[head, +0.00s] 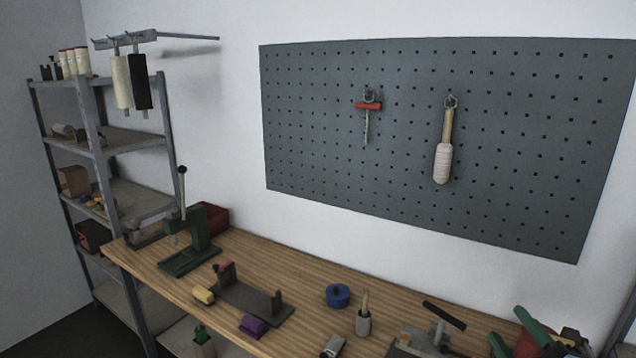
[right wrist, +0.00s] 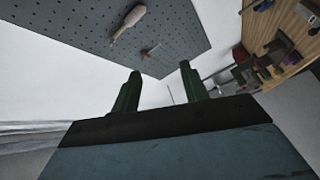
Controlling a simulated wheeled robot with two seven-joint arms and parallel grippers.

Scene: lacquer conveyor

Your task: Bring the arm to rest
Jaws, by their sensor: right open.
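My right gripper (head: 515,343) shows at the bottom right of the head view, with green fingers apart and nothing visible between them. In the right wrist view its two green fingers (right wrist: 158,92) stand wide apart and empty, with the pegboard and white wall beyond. In the head view it appears over the right part of the wooden workbench (head: 270,262); its exact height above the bench I cannot tell. My left gripper is not in view.
The bench holds a green press (head: 197,240), a grey fixture (head: 250,300), a blue roll (head: 338,295), a purple block (head: 253,326) and a grey vise (head: 425,338). A pegboard (head: 310,130) hangs behind. A metal shelf (head: 120,140) stands at left.

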